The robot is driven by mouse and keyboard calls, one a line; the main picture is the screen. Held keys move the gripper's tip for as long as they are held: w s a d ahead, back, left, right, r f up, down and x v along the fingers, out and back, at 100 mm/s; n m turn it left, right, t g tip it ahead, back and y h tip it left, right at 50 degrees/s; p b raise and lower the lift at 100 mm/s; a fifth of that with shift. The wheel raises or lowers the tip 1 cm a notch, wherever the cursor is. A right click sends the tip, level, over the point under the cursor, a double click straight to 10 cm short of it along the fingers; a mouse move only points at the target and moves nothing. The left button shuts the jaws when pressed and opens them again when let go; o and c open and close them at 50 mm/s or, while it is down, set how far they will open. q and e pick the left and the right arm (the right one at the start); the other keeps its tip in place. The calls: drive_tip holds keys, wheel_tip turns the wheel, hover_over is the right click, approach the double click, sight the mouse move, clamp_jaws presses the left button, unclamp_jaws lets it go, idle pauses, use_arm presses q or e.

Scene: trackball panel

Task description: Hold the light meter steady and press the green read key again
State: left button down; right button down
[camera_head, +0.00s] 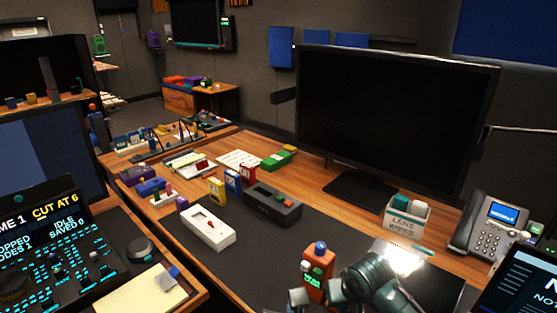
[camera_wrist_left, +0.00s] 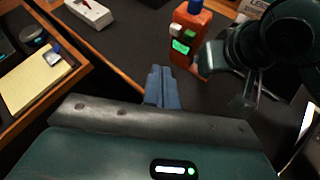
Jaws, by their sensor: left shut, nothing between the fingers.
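The orange light meter (camera_head: 318,284) stands on the dark desk mat with a blue dome on top. Its face carries a white key (camera_wrist_left: 176,30), a green key (camera_wrist_left: 190,35) and a lit green display (camera_wrist_left: 181,47). My right gripper (camera_head: 336,291) comes in from the right and appears closed on the meter's lower part; its far finger is hidden. My left gripper (camera_wrist_left: 161,72) is shut and empty, its tips in front of and below the meter's face, apart from the green key. Its tips show at the bottom of the head view (camera_head: 299,298).
A white box device (camera_head: 208,229) and a black one (camera_head: 272,204) lie left of the meter. A lens wipes box (camera_head: 408,216), a desk phone (camera_head: 491,225) and a large monitor (camera_head: 395,110) stand behind and right. Bare mat lies left of the meter.

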use_arm(q)
drive_tip(key=shift+s+r, duration=1.6)
drive_tip(key=shift+s, duration=0.05)
use_arm(e)
drive_tip(key=c, duration=1.1)
unclamp_jaws()
drive_tip(key=shift+c, duration=0.2)
drive_tip(key=v, duration=1.2)
drive_tip(key=shift+o, duration=0.3)
drive_tip(key=shift+o, duration=1.3)
